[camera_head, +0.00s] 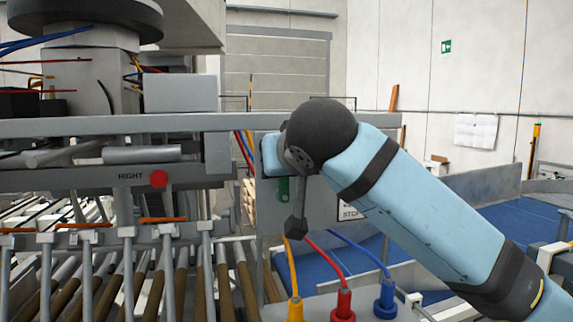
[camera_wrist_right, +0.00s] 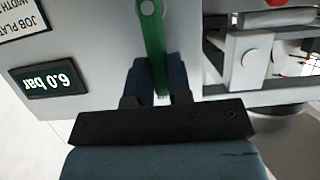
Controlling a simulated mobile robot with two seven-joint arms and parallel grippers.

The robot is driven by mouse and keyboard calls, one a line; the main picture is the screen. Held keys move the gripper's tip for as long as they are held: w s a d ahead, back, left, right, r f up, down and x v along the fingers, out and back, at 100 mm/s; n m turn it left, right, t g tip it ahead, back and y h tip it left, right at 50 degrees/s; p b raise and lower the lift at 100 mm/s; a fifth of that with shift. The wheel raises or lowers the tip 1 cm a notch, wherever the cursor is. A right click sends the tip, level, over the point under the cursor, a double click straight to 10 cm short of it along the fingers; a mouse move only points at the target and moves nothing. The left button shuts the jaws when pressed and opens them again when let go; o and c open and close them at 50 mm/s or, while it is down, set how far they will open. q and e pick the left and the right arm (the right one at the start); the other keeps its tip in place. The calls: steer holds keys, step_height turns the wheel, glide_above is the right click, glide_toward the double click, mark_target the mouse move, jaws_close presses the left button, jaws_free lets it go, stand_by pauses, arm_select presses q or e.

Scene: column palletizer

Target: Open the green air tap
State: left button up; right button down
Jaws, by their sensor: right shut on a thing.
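The green air tap lever (camera_wrist_right: 153,42) is in the right wrist view, on a grey panel, with its round pivot near the top edge. My right gripper (camera_wrist_right: 162,92) is shut on the lever's free end, with a dark blue finger on each side of it. In the head view a short upright piece of the green tap (camera_head: 284,189) shows on the panel, below my right wrist. My wrist hides the rest of the tap and most of the gripper there. My left gripper is not in view.
A pressure display (camera_wrist_right: 50,80) reads 6.0 bar, upside down in the wrist view. Yellow, red (camera_head: 343,305) and blue hose connectors stand below the panel. A roller conveyor (camera_head: 130,285) and a red button (camera_head: 159,178) are to the left. A grey beam (camera_head: 120,125) runs above.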

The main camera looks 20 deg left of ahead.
steer(key=c, duration=1)
jaws_free()
steer(key=shift+c, duration=0.2)
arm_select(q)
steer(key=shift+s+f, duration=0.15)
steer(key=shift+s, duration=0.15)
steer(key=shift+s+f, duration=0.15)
arm_select(e)
steer(key=shift+d, duration=0.1)
arm_select(q)
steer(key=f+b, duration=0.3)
steer(key=b, duration=0.1)
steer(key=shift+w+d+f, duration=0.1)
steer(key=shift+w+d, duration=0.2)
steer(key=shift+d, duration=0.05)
arm_select(e)
steer(key=v, duration=1.3)
steer(key=shift+s+r, duration=0.25)
steer(key=shift+s, duration=0.1)
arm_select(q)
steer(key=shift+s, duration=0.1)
arm_select(e)
steer(key=shift+d+f, duration=0.1)
